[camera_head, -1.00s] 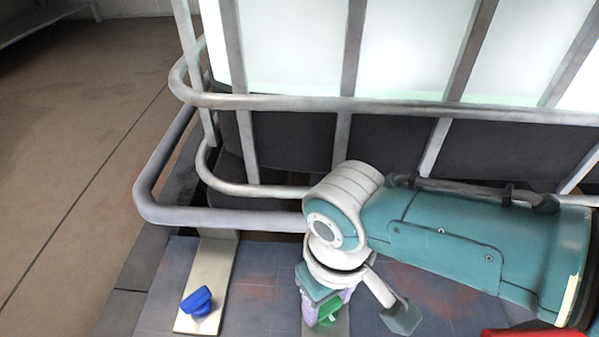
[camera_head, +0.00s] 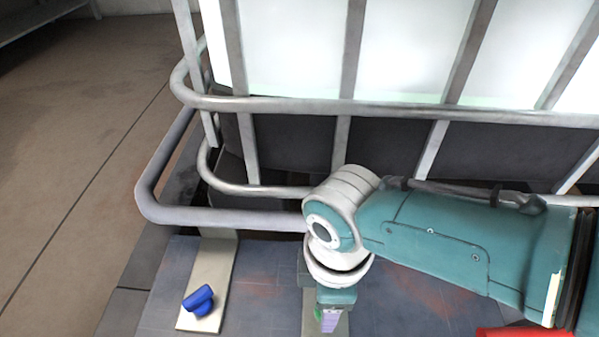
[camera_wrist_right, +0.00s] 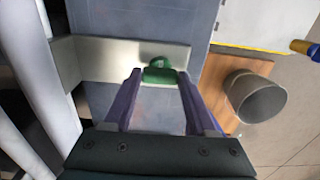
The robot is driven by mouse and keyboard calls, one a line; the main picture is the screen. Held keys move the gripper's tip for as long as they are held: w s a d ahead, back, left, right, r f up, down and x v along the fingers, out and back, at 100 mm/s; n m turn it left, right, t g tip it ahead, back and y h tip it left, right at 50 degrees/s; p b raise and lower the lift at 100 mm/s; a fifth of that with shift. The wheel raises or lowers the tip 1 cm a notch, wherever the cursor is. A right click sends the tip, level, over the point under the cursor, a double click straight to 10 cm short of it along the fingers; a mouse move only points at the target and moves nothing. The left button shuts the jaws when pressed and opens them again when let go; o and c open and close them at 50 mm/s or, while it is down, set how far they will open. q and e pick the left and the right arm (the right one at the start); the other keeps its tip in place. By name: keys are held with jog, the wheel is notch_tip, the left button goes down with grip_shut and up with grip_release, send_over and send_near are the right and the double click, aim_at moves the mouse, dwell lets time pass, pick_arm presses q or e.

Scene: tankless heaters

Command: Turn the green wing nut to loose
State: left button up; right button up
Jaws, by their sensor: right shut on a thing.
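The green wing nut (camera_wrist_right: 160,73) sits on a pale metal strip (camera_wrist_right: 105,60) in the right wrist view. My right gripper (camera_wrist_right: 160,82) has its purple fingers on either side of the nut and is shut on it. In the head view my right gripper (camera_head: 330,318) points down at the strip, and its fingers hide nearly all of the green nut. My left gripper is not in view.
A blue wing nut (camera_head: 198,300) sits on another pale strip (camera_head: 215,262) to the left. Grey tubular rails (camera_head: 250,218) and a caged white tank (camera_head: 410,50) stand behind. Something red (camera_head: 515,332) shows at the lower right.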

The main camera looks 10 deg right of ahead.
jog(key=n, duration=0.3)
jog(key=shift+n, duration=0.4)
jog(key=n, duration=1)
jog(key=shift+n+b, duration=0.4)
jog(key=n, duration=0.3)
jog(key=shift+n, duration=0.3)
jog(key=n+b, duration=0.1)
jog(key=n, duration=0.2)
jog(key=shift+n, duration=0.4)
jog(key=n+b, duration=0.1)
jog(key=n, duration=0.3)
jog(key=shift+n+b, duration=0.3)
jog(key=shift+n, duration=1.1)
